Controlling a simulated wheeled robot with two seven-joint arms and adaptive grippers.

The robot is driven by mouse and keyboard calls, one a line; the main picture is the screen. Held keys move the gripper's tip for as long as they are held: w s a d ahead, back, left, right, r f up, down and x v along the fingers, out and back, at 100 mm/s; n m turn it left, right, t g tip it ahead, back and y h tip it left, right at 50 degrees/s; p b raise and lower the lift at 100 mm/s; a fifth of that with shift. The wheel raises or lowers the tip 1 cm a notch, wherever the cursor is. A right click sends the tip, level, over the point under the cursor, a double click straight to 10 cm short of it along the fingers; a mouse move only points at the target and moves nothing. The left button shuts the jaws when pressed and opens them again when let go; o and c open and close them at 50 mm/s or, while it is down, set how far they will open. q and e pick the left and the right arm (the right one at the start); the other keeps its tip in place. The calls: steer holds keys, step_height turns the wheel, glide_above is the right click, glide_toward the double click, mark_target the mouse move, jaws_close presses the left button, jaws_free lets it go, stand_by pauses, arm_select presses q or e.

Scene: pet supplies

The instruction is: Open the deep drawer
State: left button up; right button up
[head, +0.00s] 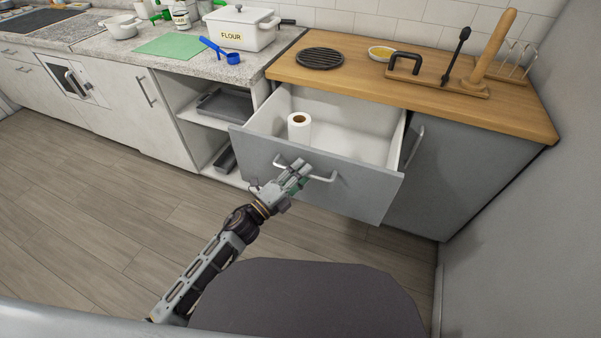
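The deep drawer (345,187) has a grey front and stands pulled out from the cabinet under the wooden worktop. Its white inside shows, with a white paper roll (299,128) standing in it toward the left. The bar-shaped drawer handle (322,179) is on the front panel. My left gripper (300,170) is at the middle of this handle, and its fingers appear closed around the bar. The fingers hide the middle of the handle. My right gripper is not in view.
A grey cabinet door with an upright handle (414,146) is right of the drawer. Open shelves with dark trays (222,108) are to the left. The wooden worktop (345,72) holds a black trivet (320,58) and a tool rack. The wooden floor at left is clear.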

arm_select(q)
steer(key=v, duration=1.2)
stand_by(0.5)
steer(key=shift+w, duration=0.1)
stand_by(0.5)
